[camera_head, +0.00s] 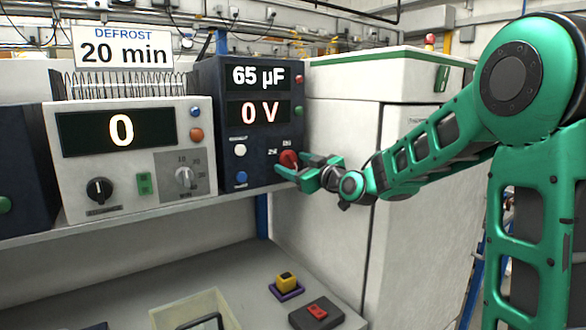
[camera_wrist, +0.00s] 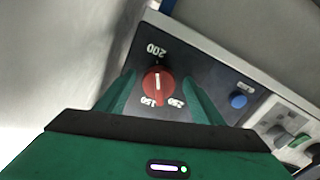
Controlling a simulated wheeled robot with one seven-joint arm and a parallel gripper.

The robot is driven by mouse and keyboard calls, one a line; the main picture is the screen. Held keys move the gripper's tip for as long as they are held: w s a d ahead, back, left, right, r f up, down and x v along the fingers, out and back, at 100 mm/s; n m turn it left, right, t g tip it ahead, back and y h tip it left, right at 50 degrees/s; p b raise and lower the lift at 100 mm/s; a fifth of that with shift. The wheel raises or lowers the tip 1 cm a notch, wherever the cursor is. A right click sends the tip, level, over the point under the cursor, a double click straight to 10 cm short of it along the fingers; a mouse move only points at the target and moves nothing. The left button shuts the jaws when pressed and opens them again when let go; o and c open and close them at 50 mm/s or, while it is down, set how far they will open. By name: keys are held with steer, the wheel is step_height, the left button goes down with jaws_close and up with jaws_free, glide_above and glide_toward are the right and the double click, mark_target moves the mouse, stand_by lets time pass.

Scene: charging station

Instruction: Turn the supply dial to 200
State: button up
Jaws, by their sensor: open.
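The red supply dial (camera_head: 288,157) is on the dark panel, below a display (camera_head: 258,112) reading 0 V. In the wrist view the dial (camera_wrist: 157,84) has 200 printed above it, 150 at lower left and 250 at lower right. A white mark runs roughly vertically on its face; I cannot tell which end is the pointer. My gripper (camera_head: 291,166) is at the dial and partly hides it in the head view. In the wrist view my gripper (camera_wrist: 160,79) is open, one finger on each side of the dial. Contact is unclear.
A white button (camera_head: 240,150) and blue button (camera_head: 241,178) are left of the dial. A white unit (camera_head: 130,160) with a black knob and a grey dial stands further left. A yellow-and-purple block (camera_head: 287,284) and red switch (camera_head: 317,311) are on the lower surface.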

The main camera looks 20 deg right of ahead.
steer(key=v, duration=1)
steer(key=shift+s+d, duration=0.15)
steer(key=shift+s, duration=0.15)
steer(key=shift+f, duration=0.1)
steer(key=s+a+f+m+g+h, duration=0.1)
steer(key=s+f+m+g+h, duration=0.25)
steer(key=s+f+g, duration=0.85)
steer(key=s+d+f+m+g, duration=0.1)
steer(key=s+d+f+m, duration=0.2)
steer(key=s, duration=0.6)
steer(key=s+d+f+m+g+h, duration=0.1)
steer(key=s+d+f+m+g, duration=0.1)
steer(key=s+d, duration=0.4)
steer(key=s+d+f+m+g+h, duration=0.1)
steer(key=s+d+f+m, duration=0.4)
steer(key=s, duration=0.8)
steer(key=shift+d+g, duration=0.3)
steer(key=shift+g, duration=0.4)
steer(key=shift+s, duration=0.1)
